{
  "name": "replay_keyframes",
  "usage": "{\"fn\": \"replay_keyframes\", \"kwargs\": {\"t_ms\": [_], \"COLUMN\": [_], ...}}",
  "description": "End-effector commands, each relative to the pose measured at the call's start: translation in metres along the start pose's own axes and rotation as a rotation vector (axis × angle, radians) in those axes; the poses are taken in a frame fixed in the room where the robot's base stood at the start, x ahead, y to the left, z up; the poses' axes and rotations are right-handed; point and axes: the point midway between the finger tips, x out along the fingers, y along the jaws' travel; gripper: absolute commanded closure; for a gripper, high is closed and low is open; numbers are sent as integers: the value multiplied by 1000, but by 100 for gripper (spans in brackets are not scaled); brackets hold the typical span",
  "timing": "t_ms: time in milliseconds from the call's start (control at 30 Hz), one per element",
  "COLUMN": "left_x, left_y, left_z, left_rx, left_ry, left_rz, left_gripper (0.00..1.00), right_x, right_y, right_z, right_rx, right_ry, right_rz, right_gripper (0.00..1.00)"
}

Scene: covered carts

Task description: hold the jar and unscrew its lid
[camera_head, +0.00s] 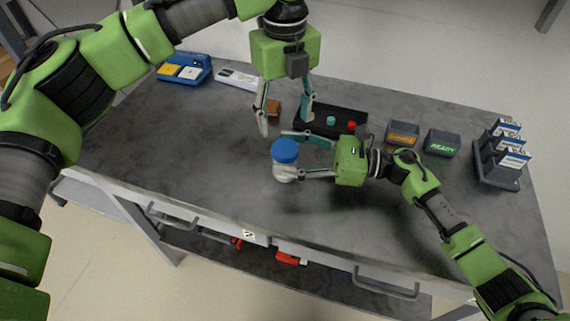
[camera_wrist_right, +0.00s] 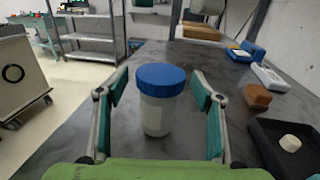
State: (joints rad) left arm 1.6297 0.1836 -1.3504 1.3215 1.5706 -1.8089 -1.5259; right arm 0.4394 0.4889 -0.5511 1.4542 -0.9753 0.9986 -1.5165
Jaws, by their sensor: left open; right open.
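The jar (camera_head: 285,172) stands upright on the grey cart top, with its blue lid (camera_head: 285,151) on. In the right wrist view the jar's pale body (camera_wrist_right: 157,114) and blue lid (camera_wrist_right: 161,78) show between the fingers. My right gripper (camera_head: 290,155) is open around the jar at body height, with a gap on each side in the wrist view. My left gripper (camera_head: 284,120) is open and empty, pointing down above the table, behind the jar in the head view. The jar's far side is hidden.
A dark tray (camera_head: 362,117) with small teal and red pieces lies behind the right gripper. An orange-brown block (camera_head: 273,107), a blue box (camera_head: 184,69), two labelled boxes (camera_head: 443,142) and a file rack (camera_head: 497,179) stand around. The table left of the jar is clear.

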Motion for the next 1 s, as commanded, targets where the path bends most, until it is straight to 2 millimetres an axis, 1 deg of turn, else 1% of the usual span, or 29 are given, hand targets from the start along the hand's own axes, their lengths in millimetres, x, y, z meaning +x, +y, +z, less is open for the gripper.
{"fn": "replay_keyframes", "kwargs": {"t_ms": [33, 133, 400, 433, 467, 500, 567, 600, 633, 667, 767, 867, 1000], "left_x": [0, 0, 0, 0, 0, 0, 0, 0, 0, 0, 0, 0, 0], "left_y": [0, 0, 0, 0, 0, 0, 0, 0, 0, 0, 0, 0, 0], "left_z": [0, 0, 0, 0, 0, 0, 0, 0, 0, 0, 0, 0, 0], "left_rx": [0, 0, 0, 0, 0, 0, 0, 0, 0, 0, 12, 73, 251], "left_ry": [0, 0, 0, 0, 0, 0, 0, 0, 0, 0, 0, 0, 1], "left_rz": [0, 0, 0, 0, 0, 0, 0, 0, 0, 0, 0, 0, 1], "left_gripper": [45, 45, 45, 45, 45, 45, 45, 45, 45, 45, 45, 45, 45], "right_x": [4, 8, 9, 9, 9, 9, 9, 9, 9, 9, 9, 9, 9], "right_y": [0, 0, 0, 0, 0, 0, 0, 0, 0, 0, 0, 0, 0], "right_z": [0, 0, 0, 0, 0, 0, 0, 0, 0, 0, 0, 0, 0], "right_rx": [0, 1, 1, 1, 1, 1, 1, 1, 1, 1, 1, 1, 1], "right_ry": [-1, 0, 0, 0, 0, 0, 0, 0, 0, 0, 0, 0, 0], "right_rz": [1, 1, 1, 1, 1, 1, 1, 1, 0, 0, 0, 0, 0], "right_gripper": [39, 39, 39, 44, 52, 62, 78, 88, 96, 100, 100, 100, 100]}}
